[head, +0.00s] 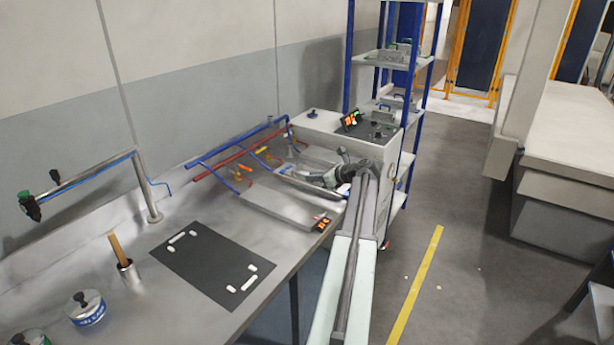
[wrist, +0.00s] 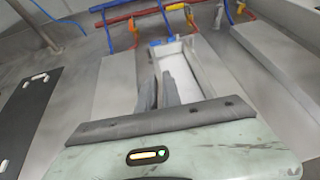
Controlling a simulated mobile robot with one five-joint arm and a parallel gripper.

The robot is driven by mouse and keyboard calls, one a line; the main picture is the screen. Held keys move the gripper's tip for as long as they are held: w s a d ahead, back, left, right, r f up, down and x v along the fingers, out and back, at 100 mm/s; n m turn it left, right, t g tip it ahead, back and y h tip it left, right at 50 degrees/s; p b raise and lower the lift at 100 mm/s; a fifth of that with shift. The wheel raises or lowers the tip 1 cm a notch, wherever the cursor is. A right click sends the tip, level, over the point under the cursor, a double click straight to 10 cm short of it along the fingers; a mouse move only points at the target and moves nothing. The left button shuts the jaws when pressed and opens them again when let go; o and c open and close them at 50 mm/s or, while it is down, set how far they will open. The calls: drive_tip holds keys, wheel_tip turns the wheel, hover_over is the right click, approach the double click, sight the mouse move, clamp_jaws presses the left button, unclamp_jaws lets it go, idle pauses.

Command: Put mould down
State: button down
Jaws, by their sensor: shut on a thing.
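The mould, a long, shallow, pale metal tray with raised rims, is at the far end of the bench in the head view (head: 306,187). In the wrist view the mould (wrist: 186,66) extends away beyond my fingers. My gripper (head: 328,180) is at the mould's near right end in the head view. Its two dark fingers (wrist: 162,82) are close together at the mould's near end in the wrist view, shut on it. The fingers and wrist housing hide the grip itself. I cannot tell whether the mould touches the surface below.
A flat grey scale (head: 285,207) with an orange display lies beside the mould. A black mat (head: 210,268) with white markings lies nearer on the bench, clear. Blue and red pipes (head: 238,150) run behind. A white machine (head: 345,135) stands beyond. Pots (head: 86,308) stand front left.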

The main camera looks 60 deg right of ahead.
sight(307, 173)
drive_tip(key=w+d, duration=0.7)
drive_tip(key=shift+f+b, duration=0.4)
drive_tip(key=f+b, duration=0.4)
drive_tip(key=shift+w+d, duration=0.25)
drive_tip(key=shift+w, duration=0.05)
drive_tip(key=shift+r, duration=0.2)
drive_tip(key=c, duration=1.5)
unclamp_jaws()
drive_tip(key=p+v, duration=0.5)
drive_tip(key=v, duration=0.6)
drive_tip(key=shift+a+r, duration=0.1)
drive_tip(key=shift+r, duration=0.1)
drive_tip(key=shift+s+r+p, duration=0.1)
drive_tip(key=shift+s+p, duration=0.2)
drive_tip(key=shift+s, duration=0.2)
